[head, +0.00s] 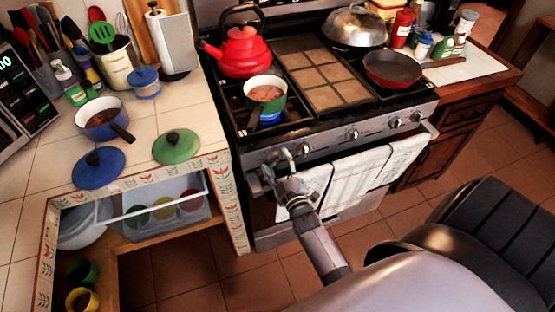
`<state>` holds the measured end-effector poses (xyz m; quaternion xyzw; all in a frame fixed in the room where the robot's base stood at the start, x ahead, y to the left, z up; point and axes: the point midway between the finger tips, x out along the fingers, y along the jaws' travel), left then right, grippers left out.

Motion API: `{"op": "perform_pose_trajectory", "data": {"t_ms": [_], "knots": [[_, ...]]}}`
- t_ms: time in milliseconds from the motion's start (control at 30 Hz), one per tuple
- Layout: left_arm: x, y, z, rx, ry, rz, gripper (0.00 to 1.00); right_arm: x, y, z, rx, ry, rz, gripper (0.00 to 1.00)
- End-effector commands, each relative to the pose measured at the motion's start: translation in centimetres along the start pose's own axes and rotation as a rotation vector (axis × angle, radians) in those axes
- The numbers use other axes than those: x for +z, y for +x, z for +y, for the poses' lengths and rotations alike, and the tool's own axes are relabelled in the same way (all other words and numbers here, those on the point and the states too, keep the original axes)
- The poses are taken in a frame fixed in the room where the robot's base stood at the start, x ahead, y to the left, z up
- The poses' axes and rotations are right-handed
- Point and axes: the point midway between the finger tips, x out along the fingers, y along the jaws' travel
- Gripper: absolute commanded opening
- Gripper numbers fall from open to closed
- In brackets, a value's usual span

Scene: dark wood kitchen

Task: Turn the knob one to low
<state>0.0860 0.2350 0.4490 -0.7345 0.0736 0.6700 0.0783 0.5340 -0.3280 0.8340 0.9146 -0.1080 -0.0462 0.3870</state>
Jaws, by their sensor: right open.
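The stove's front panel carries a row of knobs. A middle knob (352,134) and two right knobs (394,122) (417,116) show clearly. My right gripper (279,156) is at the left end of this panel, its fingers open and pointing at the panel. It covers the knob area there, so I cannot tell which knob is between the fingers or whether they touch it. A green pot (266,94) with reddish food sits on the front left burner, with a blue glow under it. My left gripper is not in view.
A red kettle (241,52) stands on the back left burner and a red pan (392,69) on the right side. A striped towel (350,184) hangs on the oven handle below the panel. The tiled counter (190,107) with a blue pot (104,120) is left.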

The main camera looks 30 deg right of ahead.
Motion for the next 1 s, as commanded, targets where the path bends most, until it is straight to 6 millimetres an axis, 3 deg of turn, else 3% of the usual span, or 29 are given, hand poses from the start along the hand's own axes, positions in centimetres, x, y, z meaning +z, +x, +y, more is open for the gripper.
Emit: {"op": "perform_pose_trajectory", "data": {"t_ms": [267,700,1000], "knots": [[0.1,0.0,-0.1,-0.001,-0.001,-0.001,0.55,0.1,-1.5,-0.1,-0.001,0.0,-0.001,0.58],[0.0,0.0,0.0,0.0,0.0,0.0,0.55,0.0,-10.2,-0.1,-0.002,0.0,-0.002,0.58],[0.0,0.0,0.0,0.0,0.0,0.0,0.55,0.0,-12.1,0.0,0.0,0.001,0.0,0.58]]}}
